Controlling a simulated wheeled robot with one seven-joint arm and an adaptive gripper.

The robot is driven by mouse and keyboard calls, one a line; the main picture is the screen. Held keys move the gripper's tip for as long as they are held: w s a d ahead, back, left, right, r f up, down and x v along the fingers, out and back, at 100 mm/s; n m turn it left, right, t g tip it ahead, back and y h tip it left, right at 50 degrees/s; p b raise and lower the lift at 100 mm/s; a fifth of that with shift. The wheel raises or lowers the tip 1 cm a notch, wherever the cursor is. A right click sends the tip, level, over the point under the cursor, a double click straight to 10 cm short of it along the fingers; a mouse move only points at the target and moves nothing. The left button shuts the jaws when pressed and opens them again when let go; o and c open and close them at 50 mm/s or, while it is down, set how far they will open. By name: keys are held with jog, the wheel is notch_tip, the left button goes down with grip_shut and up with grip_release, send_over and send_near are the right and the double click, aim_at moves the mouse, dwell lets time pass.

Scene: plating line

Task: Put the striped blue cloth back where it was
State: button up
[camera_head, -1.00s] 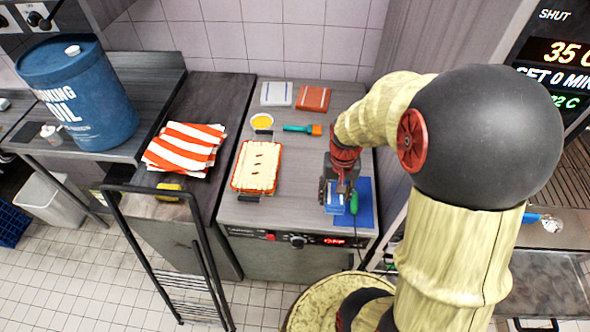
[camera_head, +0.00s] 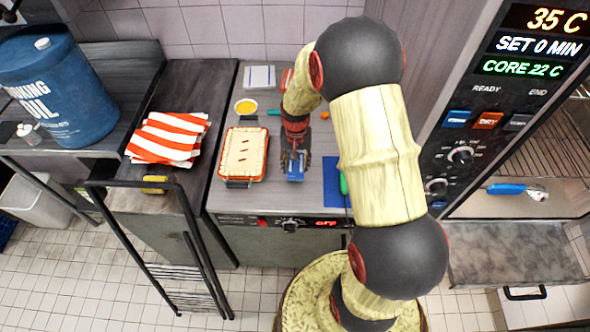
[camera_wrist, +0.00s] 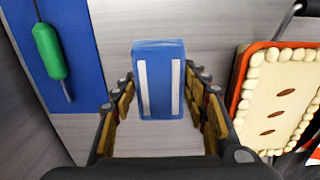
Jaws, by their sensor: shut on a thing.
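The striped blue cloth (camera_wrist: 158,62) is a folded blue block with two pale stripes, seen between my fingers in the wrist view. In the head view the blue cloth (camera_head: 295,172) shows at the end of my arm, over the grey counter between the pie dish and the blue mat. My gripper (camera_wrist: 165,108) is shut on it; in the head view my gripper (camera_head: 294,155) points down. I cannot tell whether the cloth touches the counter. A white cloth with blue stripes (camera_head: 259,77) and a red cloth (camera_head: 287,76), partly hidden by my arm, lie at the back.
A pie in an orange dish (camera_head: 243,154) is left of my gripper. A blue mat (camera_head: 331,180) with a green-handled tool (camera_wrist: 50,52) is on the other side. Striped red-and-white cloths (camera_head: 168,137) lie further left.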

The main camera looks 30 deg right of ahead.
aim_at(295, 169)
jog(key=shift+w+f, duration=0.2)
jog(key=shift+f, duration=1.6)
jog(key=shift+f, duration=0.15)
jog(key=o, duration=1.1)
